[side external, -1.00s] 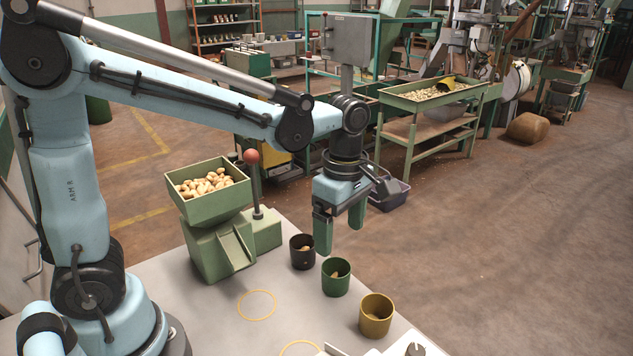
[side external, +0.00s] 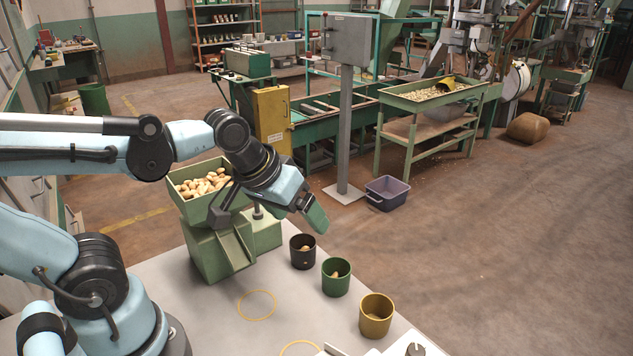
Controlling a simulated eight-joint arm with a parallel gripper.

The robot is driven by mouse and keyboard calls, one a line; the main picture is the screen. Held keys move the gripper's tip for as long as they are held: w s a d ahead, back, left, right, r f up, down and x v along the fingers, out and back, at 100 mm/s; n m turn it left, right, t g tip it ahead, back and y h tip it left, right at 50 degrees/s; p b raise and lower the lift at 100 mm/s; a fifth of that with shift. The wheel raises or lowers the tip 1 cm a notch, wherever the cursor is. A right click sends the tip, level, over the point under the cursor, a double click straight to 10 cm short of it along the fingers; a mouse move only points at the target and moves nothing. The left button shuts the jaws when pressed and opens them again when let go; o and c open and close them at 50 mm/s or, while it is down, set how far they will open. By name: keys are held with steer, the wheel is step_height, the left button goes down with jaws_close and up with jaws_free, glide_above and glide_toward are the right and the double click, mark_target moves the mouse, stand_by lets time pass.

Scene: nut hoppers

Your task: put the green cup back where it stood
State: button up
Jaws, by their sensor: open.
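The green cup (side external: 336,281) stands upright on the pale table, between a black cup (side external: 302,254) and a yellow cup (side external: 376,318). A nut shows inside the green cup. A yellow ring (side external: 257,305) is marked on the bare tabletop to the left of the green cup, with nothing on it. My gripper (side external: 312,217) is open and empty. It is tilted, in the air above and behind the black cup, apart from all cups. One finger shows clearly; the other is largely hidden.
A green hopper (side external: 203,209) of nuts with a chute stands at the table's back left, partly behind my wrist. A second yellow ring (side external: 300,349) is cut by the bottom picture edge. A white piece with a dark part (side external: 414,349) lies at the front right.

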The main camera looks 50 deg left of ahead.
steer(key=m, duration=0.2)
steer(key=m+t, duration=0.1)
steer(key=shift+s+a+f, duration=0.2)
steer(key=shift+s+a, duration=0.15)
steer(key=shift+s, duration=0.05)
stand_by(1.0)
